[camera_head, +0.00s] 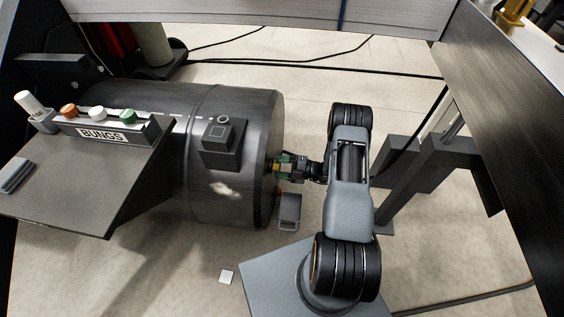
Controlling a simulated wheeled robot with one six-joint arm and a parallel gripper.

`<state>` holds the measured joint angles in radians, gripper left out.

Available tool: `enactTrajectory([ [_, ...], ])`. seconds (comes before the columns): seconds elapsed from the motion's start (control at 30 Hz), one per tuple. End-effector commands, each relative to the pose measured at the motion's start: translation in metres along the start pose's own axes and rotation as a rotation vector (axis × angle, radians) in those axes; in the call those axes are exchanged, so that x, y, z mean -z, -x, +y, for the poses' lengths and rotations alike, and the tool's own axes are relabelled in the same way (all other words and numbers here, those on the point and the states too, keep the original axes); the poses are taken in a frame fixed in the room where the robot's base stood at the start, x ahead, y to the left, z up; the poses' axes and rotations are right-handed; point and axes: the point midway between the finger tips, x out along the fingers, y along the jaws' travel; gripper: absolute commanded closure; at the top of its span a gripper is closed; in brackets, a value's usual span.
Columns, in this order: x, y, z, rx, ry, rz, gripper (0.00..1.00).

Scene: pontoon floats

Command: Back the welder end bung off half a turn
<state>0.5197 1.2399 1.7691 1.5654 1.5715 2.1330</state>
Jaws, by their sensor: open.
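The pontoon float (232,185) is a dark grey cylinder lying on its side, with its end face turned to the right. My gripper (279,167) is at that end face, coming in from the right. Its jaws are open, with green parts showing near the tips. A small yellowish piece, perhaps the bung, shows at the fingertips against the end face. I cannot tell whether the jaws are around it or touching it. A small red spot (277,190) shows just below the gripper at the end face. The bung's thread and the end face itself are hidden.
A dark shelf (85,200) at left carries a rack labelled BUNGS (105,134) with orange, white and green caps. A small grey tray (290,210) is below the float's end. A dark frame post (415,185) stands right of my arm. Cables cross the floor behind.

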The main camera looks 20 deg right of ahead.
Motion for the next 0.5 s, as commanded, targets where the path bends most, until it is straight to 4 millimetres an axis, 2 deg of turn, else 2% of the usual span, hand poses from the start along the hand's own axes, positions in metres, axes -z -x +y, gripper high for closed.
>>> enactTrajectory([
  [0.13,0.0000,0.0000,-0.0001,0.000,-0.085,0.000,0.38],
  [0.5,-0.0007,-0.0004,-0.0003,0.000,-0.095,0.000,0.38],
])
